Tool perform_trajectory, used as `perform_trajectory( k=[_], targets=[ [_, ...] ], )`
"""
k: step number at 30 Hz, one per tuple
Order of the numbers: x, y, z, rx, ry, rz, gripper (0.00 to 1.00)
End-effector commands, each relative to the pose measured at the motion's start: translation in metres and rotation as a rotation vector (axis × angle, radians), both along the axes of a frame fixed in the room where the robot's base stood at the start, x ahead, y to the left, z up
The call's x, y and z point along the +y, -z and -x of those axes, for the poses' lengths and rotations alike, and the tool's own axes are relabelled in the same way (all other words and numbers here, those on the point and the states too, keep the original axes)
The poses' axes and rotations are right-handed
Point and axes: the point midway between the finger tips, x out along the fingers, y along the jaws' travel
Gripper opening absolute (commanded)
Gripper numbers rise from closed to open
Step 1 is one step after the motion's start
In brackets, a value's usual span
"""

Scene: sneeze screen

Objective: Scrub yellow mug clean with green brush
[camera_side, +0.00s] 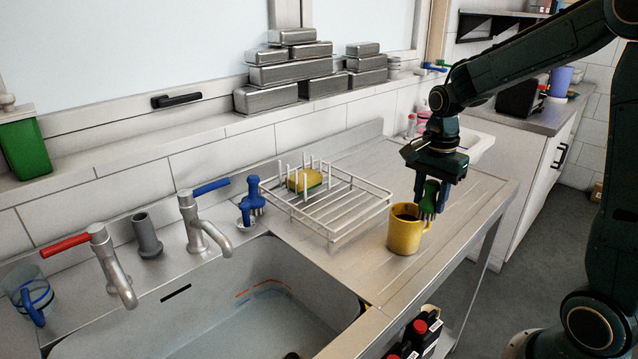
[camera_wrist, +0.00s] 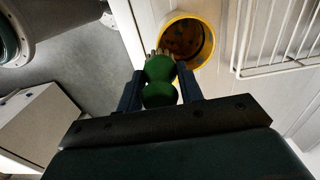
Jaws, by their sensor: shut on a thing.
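The yellow mug (camera_side: 404,236) stands upright on the steel drainboard, right of the wire rack. In the wrist view the mug (camera_wrist: 211,38) shows its open top, with dark brown staining inside. My gripper (camera_side: 432,198) is shut on the green brush (camera_side: 430,197), just above and to the right of the mug in the side view. In the wrist view the brush (camera_wrist: 160,82) sits between my fingers (camera_wrist: 161,90), its pale bristles beside the mug's near rim. Whether the bristles touch the mug, I cannot tell.
A white wire rack (camera_side: 345,205) holding a yellow-green sponge (camera_side: 304,180) stands left of the mug. A blue brush (camera_side: 252,200) stands behind the sink (camera_side: 215,325). The drainboard (camera_side: 460,200) is bare right of the mug, and its edge drops to the floor.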

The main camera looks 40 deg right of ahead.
Motion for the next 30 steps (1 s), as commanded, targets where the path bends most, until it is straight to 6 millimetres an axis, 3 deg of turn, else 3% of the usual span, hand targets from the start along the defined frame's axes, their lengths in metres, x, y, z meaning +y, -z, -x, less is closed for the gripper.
perform_trajectory(
  k=[17,30],
  targets=[
    [0.044,0.000,-0.013,0.000,-0.007,-0.001,0.14],
    [0.009,0.000,-0.003,0.000,-0.001,-0.001,0.14]
  ],
)
